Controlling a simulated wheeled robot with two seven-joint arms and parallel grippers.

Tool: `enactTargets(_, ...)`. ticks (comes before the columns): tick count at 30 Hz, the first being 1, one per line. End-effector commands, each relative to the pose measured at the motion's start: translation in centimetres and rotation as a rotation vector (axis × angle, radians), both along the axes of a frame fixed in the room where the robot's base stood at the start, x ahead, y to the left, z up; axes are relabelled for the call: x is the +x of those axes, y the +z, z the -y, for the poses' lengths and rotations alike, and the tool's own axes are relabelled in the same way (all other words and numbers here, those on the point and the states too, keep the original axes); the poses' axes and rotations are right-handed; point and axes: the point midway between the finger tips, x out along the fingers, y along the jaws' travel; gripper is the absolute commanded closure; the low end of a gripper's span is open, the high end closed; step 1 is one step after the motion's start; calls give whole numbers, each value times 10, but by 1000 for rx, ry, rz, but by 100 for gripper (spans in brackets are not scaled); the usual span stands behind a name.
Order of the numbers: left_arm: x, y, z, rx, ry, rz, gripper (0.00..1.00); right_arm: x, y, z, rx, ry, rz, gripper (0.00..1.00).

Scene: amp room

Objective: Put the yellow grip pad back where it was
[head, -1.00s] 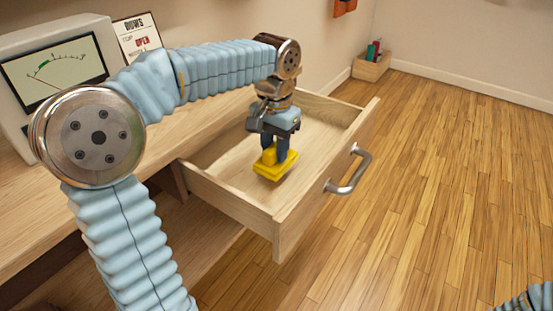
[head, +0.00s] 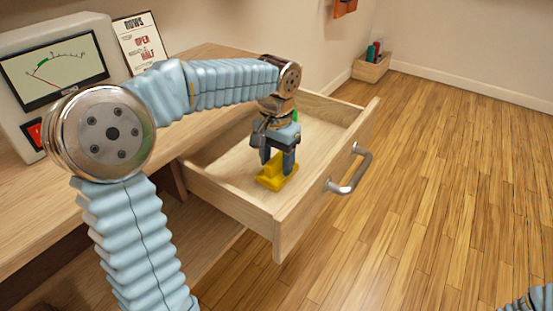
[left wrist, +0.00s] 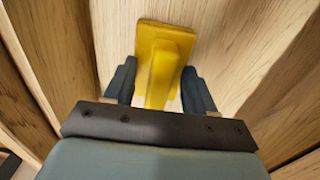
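The yellow grip pad (head: 275,179) rests on the floor of the open wooden drawer (head: 225,198), towards its front left part. It has a flat base and a raised yellow middle part. My left gripper (head: 277,165) is above it, pointing down, with its fingers spread on either side of the raised part. In the left wrist view, the pad (left wrist: 160,62) sits between the two fingers (left wrist: 158,88), with gaps showing beside it. My left gripper looks open. My right gripper is out of view; only a bit of arm shows at the lower right corner.
The drawer front carries a metal handle (head: 350,171). A meter (head: 55,72) and a printed card (head: 141,42) stand on the desk (head: 95,190). A small wooden box (head: 371,68) sits by the far wall. The floor (head: 440,180) right of the drawer is clear.

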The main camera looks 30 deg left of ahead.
Motion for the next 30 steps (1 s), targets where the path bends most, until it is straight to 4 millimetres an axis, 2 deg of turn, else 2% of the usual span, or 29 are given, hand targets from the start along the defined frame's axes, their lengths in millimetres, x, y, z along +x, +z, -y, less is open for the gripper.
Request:
enactTargets(5,0,0,0,0,0,0,45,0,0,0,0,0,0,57)
enactTargets(9,0,11,0,0,0,2,45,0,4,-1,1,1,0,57)
enactTargets(22,1,103,0,0,0,3,45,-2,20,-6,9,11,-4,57)
enactTargets(25,0,115,0,0,0,1,45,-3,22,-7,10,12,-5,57)
enactTargets(30,0,124,0,0,0,0,45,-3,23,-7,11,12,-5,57)
